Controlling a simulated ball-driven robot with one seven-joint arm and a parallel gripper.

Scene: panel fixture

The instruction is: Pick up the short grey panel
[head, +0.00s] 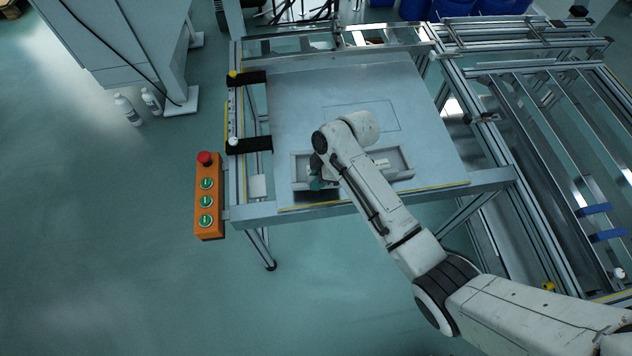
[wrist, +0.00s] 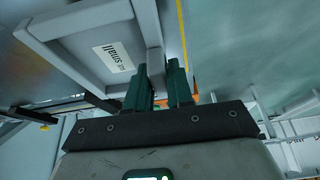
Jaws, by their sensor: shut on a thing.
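The short grey panel (head: 404,162) is a shallow framed piece with a raised rim, near the front edge of the table in the head view. My arm crosses over its middle and hides part of it. In the wrist view the panel (wrist: 82,60) fills the upper left and bears a white label reading "small". My gripper (wrist: 160,78) has dark green fingers, shut on the panel's rim. In the head view my gripper (head: 317,183) is partly hidden by my wrist at the panel's left end. I cannot tell whether the panel is clear of the tabletop.
The grey table (head: 300,95) has a thin outlined rectangle (head: 392,103) behind the panel. Two black clamps (head: 248,145) stand on its left edge. An orange button box (head: 208,197) hangs at the left. A metal rail frame (head: 535,130) stands at the right.

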